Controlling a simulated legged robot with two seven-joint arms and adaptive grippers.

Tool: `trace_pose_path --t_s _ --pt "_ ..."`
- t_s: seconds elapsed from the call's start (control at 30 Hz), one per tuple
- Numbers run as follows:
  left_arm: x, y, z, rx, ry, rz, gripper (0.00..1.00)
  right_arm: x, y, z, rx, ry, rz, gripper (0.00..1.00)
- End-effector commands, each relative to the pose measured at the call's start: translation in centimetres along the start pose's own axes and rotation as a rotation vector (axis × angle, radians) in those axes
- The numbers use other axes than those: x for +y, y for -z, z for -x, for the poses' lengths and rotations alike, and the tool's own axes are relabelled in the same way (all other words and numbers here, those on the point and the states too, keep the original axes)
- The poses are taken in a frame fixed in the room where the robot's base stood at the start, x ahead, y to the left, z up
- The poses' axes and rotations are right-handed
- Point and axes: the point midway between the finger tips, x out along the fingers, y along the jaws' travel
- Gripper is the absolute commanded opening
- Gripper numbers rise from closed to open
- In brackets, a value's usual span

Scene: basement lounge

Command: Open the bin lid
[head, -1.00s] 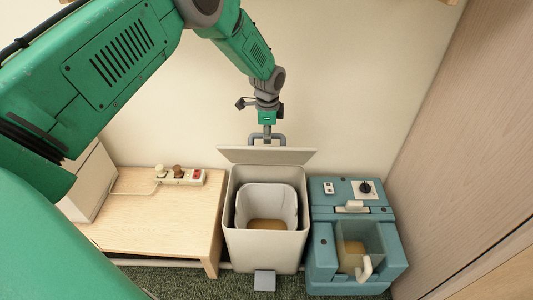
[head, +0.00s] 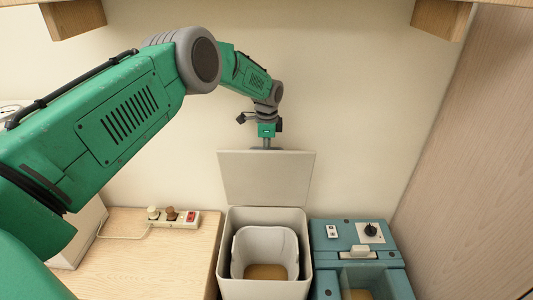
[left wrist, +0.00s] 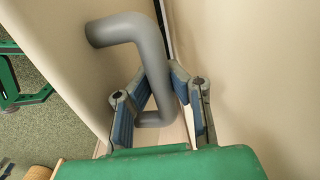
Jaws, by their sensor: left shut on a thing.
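The bin (head: 265,222) is a light grey box with a pale inner bucket (head: 265,250) holding something brownish at its bottom. Its lid (head: 266,178) stands nearly upright at the back, close to the wall, so the bin's top is open. My left gripper (head: 266,147) is at the lid's upper edge, its fingers partly hidden behind it. In the left wrist view, my left gripper (left wrist: 160,88) is shut on a grey bent handle (left wrist: 135,32) that juts from the lid's pale face (left wrist: 65,45). My right gripper is not in view.
A low wooden table (head: 150,250) with a power strip (head: 175,217) is left of the bin. A teal machine (head: 350,245) stands close on its right. The wall (head: 350,110) is just behind the lid. Wooden brackets (head: 440,20) hang above.

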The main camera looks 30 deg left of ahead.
Motion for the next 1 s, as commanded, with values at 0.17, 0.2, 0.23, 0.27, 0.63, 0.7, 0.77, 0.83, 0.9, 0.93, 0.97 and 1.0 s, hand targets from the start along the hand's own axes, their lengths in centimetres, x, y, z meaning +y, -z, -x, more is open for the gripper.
trace_pose_path --t_s 0.17,0.2,0.23,0.27,0.63,0.7,0.77,0.83,0.9,0.93,0.97,1.0 --pt "-0.5 0.6 0.9 0.013 0.015 -0.001 0.0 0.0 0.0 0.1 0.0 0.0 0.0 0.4" --pt "-0.5 0.6 0.9 0.013 0.015 -0.001 0.0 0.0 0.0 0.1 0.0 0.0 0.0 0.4" --pt "-0.5 0.6 0.9 0.014 0.015 -0.001 0.13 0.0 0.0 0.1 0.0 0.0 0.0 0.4" --pt "-0.5 0.6 0.9 0.014 0.016 -0.001 0.23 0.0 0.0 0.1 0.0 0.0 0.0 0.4" --pt "-0.4 0.1 0.3 0.008 0.004 -0.001 0.38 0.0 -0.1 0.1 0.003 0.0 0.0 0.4" --pt "-0.5 0.1 0.9 0.009 0.006 -0.001 0.38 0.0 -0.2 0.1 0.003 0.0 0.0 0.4" --pt "-0.4 0.1 1.6 0.009 0.006 -0.001 0.38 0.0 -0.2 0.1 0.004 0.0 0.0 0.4" --pt "-0.4 0.2 2.9 0.009 0.008 -0.001 0.38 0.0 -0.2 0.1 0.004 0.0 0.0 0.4" --pt "-0.4 0.3 4.1 0.009 0.007 -0.001 0.38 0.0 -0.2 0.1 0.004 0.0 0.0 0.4" --pt "-0.4 0.3 4.6 0.008 0.007 -0.002 0.38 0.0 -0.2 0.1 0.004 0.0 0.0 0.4" --pt "-0.4 0.3 5.1 0.008 0.008 -0.002 0.38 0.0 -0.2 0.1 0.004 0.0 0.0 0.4" --pt "-0.4 0.4 5.8 0.008 0.009 -0.002 0.38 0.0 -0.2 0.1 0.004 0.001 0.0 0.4"
